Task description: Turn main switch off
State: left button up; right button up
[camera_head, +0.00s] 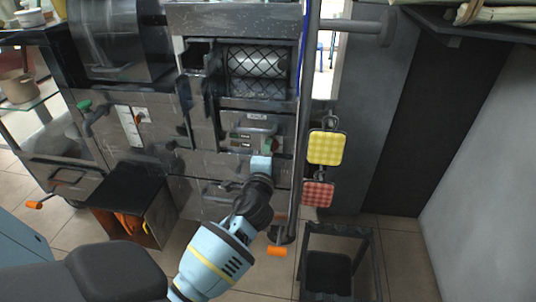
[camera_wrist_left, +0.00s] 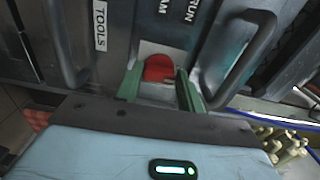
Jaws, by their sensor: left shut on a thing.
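The main switch appears as a red knob (camera_wrist_left: 158,67) on a pale plate in the left wrist view, below the partly visible label ending in "AM" and the "RUN" label. My left gripper (camera_wrist_left: 158,88) has its two green fingers on either side of the knob and is shut on it. In the head view, my left gripper (camera_head: 261,166) is at the front panel of the press (camera_head: 250,110), below a small handle, and it hides the knob there. My right gripper is not in view.
Dark bar handles flank the knob; one (camera_wrist_left: 243,55) is close on the right. A yellow pad (camera_head: 326,148) and a red checked pad (camera_head: 318,193) hang right of the press. A dark open bin (camera_head: 340,240) stands on the floor.

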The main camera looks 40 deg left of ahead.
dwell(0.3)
pick_arm(q)
jog(key=o, duration=1)
jog(key=p+v, duration=0.1)
jog(key=v, duration=0.7)
jog(key=shift+a, duration=0.1)
